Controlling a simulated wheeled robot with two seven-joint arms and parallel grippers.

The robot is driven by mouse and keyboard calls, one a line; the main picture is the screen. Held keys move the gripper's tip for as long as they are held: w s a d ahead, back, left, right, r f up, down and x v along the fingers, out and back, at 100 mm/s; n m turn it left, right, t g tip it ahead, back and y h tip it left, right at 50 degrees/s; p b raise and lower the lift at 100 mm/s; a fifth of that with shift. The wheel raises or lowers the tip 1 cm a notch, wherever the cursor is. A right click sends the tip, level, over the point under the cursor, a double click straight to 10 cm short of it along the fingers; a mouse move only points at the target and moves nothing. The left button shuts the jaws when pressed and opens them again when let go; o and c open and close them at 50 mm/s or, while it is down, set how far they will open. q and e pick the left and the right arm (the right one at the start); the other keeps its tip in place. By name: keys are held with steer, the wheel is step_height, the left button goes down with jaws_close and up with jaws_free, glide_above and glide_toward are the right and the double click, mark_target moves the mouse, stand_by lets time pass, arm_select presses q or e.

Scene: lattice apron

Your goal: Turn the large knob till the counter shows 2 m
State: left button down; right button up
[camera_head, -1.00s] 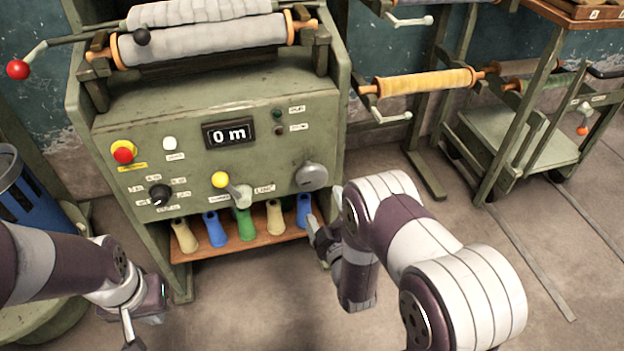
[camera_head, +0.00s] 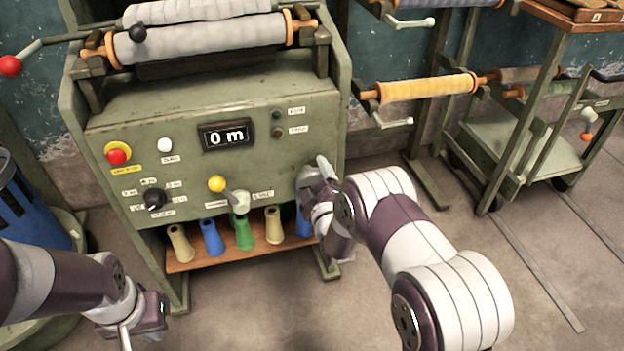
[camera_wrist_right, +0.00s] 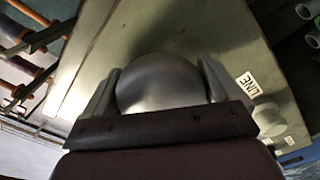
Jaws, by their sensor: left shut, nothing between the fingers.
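The counter (camera_head: 226,135) on the green machine's front panel reads "0 m". The large grey knob (camera_wrist_right: 160,82) fills the space between my right fingers in the right wrist view. In the head view my right gripper (camera_head: 318,180) is at the panel's lower right and covers most of the knob. In the wrist view the right fingers (camera_wrist_right: 160,90) stand on both sides of the knob, very close to it. I cannot tell whether they press on it. My left gripper (camera_head: 125,336) is shut and empty, low at the left, away from the panel.
Several coloured cones stand on the wooden shelf (camera_head: 205,256) below. A blue bin (camera_head: 30,205) is at left, and a rack with a yellow roll (camera_head: 428,86) at right.

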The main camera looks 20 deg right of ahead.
steer(key=shift+m, duration=0.3)
steer(key=m, duration=0.4)
steer(key=shift+a+f+m+p, duration=0.1)
steer(key=shift+m+p, duration=0.3)
steer(key=m, duration=0.6)
steer(key=shift+a+p, duration=0.15)
steer(key=shift+p, duration=0.2)
steer(key=m, duration=0.6)
steer(key=shift+a+m+p, duration=0.1)
steer(key=shift+m+p, duration=0.25)
steer(key=shift+m, duration=0.05)
steer(key=m, duration=0.5)
steer(key=shift+a, duration=0.1)
steer(key=shift+m, duration=0.4)
